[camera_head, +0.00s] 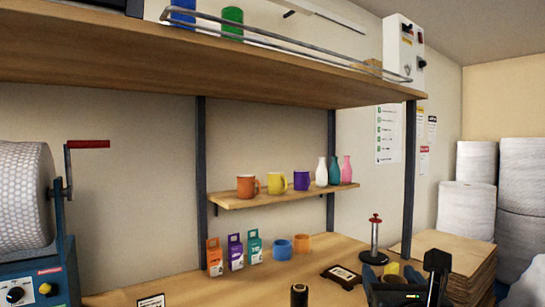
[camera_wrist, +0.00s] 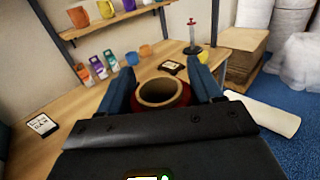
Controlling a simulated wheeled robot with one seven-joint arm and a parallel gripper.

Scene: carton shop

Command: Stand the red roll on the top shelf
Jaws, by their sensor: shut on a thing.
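The red roll (camera_wrist: 177,109) is between the blue fingers of my gripper (camera_wrist: 162,70) in the wrist view. It shows a red side and a tan hollow core facing the camera. My gripper is shut on it, above the table. In the head view my gripper (camera_head: 391,273) is at the lower right, and I cannot make out the red roll there. The top shelf (camera_head: 200,68) is a wooden board high above the table, with a metal rail along its front. A blue roll (camera_head: 183,14) and a green roll (camera_head: 232,22) stand on it at the left.
A smaller shelf (camera_head: 285,196) below holds mugs and vases. The table (camera_head: 215,289) carries small boxes (camera_head: 235,252), cups (camera_head: 281,249) and a red-knobbed stand (camera_head: 375,238). A post (camera_head: 409,180) supports the right side. A white box (camera_head: 402,52) is at the top shelf's right end.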

